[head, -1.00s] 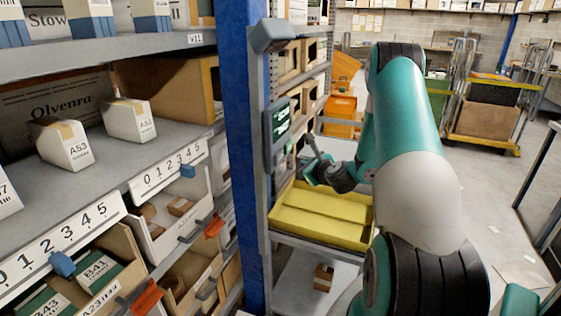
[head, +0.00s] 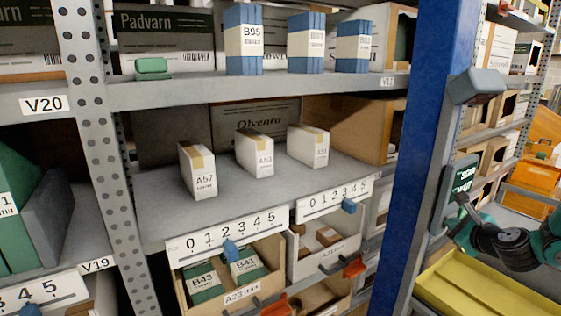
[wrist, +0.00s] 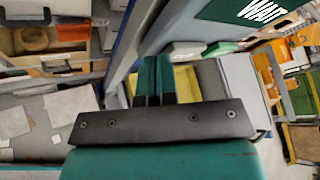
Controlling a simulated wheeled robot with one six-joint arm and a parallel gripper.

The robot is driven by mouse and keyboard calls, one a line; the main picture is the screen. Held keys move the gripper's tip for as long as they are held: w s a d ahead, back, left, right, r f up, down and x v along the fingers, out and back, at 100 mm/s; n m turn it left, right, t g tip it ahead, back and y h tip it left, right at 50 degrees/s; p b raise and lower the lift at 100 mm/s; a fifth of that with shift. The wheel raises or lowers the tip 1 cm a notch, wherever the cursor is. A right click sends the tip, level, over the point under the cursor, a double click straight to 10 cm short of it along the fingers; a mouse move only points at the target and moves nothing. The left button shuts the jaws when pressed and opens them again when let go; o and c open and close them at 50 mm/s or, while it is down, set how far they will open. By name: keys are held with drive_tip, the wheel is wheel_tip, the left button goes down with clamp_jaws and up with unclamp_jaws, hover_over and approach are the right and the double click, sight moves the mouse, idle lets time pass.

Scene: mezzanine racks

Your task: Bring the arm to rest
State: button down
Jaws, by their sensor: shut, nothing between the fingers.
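My gripper shows in the wrist view (wrist: 155,80) as two teal fingers with dark bases, side by side and touching, with nothing between them. In the head view only part of my arm is in sight at the right edge. My gripper there (head: 463,205) is small, above the yellow tray (head: 440,290) and close to the blue rack post (head: 410,160). I cannot tell the exact gap to the post.
A dark screen (head: 462,180) hangs on the post near my gripper; in the wrist view a screen (wrist: 262,12) reads WAIT. Shelves at left hold white boxes (head: 254,153), blue-and-white boxes (head: 243,40) and open bins (head: 228,270). Orange bins (head: 540,150) stand beyond.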

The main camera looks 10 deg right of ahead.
drive_tip(key=s+a+r+n+g+y+b, duration=0.1)
drive_tip(key=s+a+r+n+g+y, duration=0.2)
drive_tip(key=a+n, duration=0.8)
drive_tip(key=a+r+n+g+y, duration=0.2)
drive_tip(key=a+r+n+y, duration=0.35)
drive_tip(key=a, duration=1.05)
drive_tip(key=s+a+r+n+g, duration=0.1)
drive_tip(key=s+a+n+g, duration=0.4)
drive_tip(key=s+a+n, duration=0.45)
drive_tip(key=s+a+n+g+h, duration=0.1)
drive_tip(key=s+n+g, duration=0.1)
drive_tip(key=s+n, duration=0.3)
drive_tip(key=s+a+r+n+g+h+b, duration=0.1)
drive_tip(key=s+n, duration=0.4)
drive_tip(key=s, duration=0.6)
drive_tip(key=shift+a+r+g, duration=0.15)
drive_tip(key=shift+r+g, duration=0.15)
drive_tip(key=shift+g, duration=0.1)
drive_tip(key=shift+h, duration=0.25)
